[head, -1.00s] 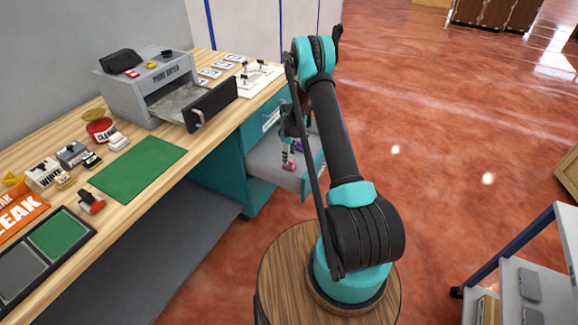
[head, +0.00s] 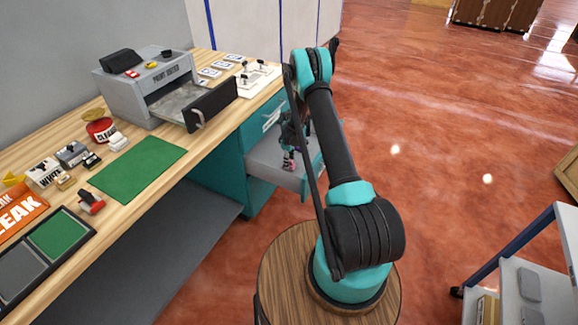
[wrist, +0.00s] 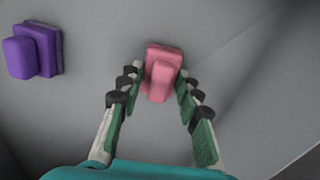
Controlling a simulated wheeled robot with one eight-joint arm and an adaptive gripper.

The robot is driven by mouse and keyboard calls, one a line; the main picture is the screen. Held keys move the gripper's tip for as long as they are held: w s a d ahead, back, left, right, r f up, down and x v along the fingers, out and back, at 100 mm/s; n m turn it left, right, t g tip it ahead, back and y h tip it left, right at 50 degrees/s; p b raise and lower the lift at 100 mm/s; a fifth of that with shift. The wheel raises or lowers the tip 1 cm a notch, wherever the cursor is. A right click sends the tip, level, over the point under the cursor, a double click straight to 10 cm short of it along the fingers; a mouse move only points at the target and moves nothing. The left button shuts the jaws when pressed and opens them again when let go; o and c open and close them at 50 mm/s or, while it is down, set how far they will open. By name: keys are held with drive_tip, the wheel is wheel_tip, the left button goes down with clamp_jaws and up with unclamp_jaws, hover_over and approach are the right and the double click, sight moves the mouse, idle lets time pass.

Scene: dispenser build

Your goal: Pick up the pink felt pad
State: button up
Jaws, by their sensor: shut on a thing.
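The pink felt pad (wrist: 164,56) shows in the wrist view as a block with a smaller raised grip on top. My gripper (wrist: 158,78) is shut on the pad, with a green-lined finger at each side of its grip. The pad is in the open teal drawer (head: 265,157), and I cannot tell whether it touches the drawer floor. In the head view my gripper (head: 289,150) reaches down into the drawer, and pink shows at its tip. A purple pad (wrist: 32,50) lies to the left of the pink one in the wrist view.
The drawer's walls stand close around my gripper. Above it is the wooden workbench with a grey printer-like machine (head: 150,85), its front tray open. A green mat (head: 138,168) and several small tools lie on the bench. The red floor to the right is largely clear.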

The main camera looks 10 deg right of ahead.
drive_tip(key=shift+r, duration=0.15)
wheel_tip(320, 180, up, 20)
drive_tip(key=shift+f, duration=0.1)
idle(0.5)
idle(0.4)
